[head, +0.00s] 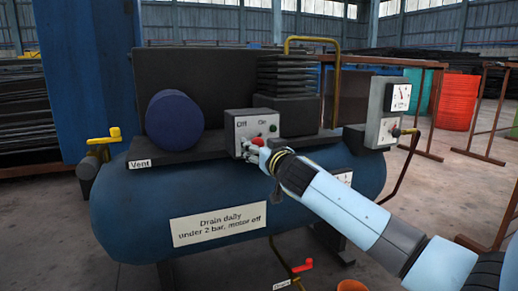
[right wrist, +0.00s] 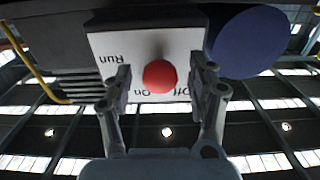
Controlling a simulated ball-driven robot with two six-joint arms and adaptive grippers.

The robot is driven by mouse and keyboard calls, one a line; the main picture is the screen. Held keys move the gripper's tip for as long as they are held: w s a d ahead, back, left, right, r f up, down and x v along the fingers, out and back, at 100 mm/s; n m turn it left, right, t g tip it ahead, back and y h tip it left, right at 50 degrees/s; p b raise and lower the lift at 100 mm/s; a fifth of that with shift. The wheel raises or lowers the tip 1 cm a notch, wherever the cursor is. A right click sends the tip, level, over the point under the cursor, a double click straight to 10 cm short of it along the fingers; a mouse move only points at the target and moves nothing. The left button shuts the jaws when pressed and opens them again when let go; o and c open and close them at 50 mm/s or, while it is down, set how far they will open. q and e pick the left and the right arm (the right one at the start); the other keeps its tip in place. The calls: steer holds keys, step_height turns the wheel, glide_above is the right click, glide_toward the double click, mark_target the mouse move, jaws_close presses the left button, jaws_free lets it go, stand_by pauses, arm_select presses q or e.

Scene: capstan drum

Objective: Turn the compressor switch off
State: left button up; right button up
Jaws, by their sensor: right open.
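The compressor switch is on a pale box (head: 243,124) on top of the blue compressor tank, with Off on the left and On on the right in the head view. Its red ball knob (head: 258,141) shows beside my right gripper (head: 251,150). In the right wrist view the panel is upside down, and the red knob (right wrist: 160,75) sits between the two fingers of the open right gripper (right wrist: 163,78). Gaps show on both sides of the knob. The knob hides part of its stem, so I cannot tell its exact setting. My left gripper is out of view.
A dark blue round housing (head: 174,115) stands left of the box, and black cooling fins (head: 286,76) stand behind it. A grey gauge box (head: 388,105) is at the right. A yellow-handled vent valve (head: 103,136) is at the left end, and a red drain handle (head: 302,266) is below.

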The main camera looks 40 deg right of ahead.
steer(key=c, duration=1.1)
steer(key=shift+n, duration=0.4)
steer(key=shift+c, duration=0.2)
steer(key=n+p, duration=0.1)
steer(key=n, duration=0.2)
steer(key=shift+r+n, duration=0.15)
steer(key=shift+n, duration=0.15)
steer(key=n+p, duration=0.1)
steer(key=n, duration=0.2)
steer(key=shift+d+n, duration=0.1)
steer(key=shift+n, duration=0.3)
steer(key=n+p, duration=0.1)
steer(key=n, duration=0.3)
steer(key=shift+p, duration=0.35)
steer(key=n+p, duration=0.1)
steer(key=n, duration=0.3)
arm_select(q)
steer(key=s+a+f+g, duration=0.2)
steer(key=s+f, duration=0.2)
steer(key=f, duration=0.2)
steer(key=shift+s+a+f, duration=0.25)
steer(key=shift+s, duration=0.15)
arm_select(e)
steer(key=shift+n, duration=1)
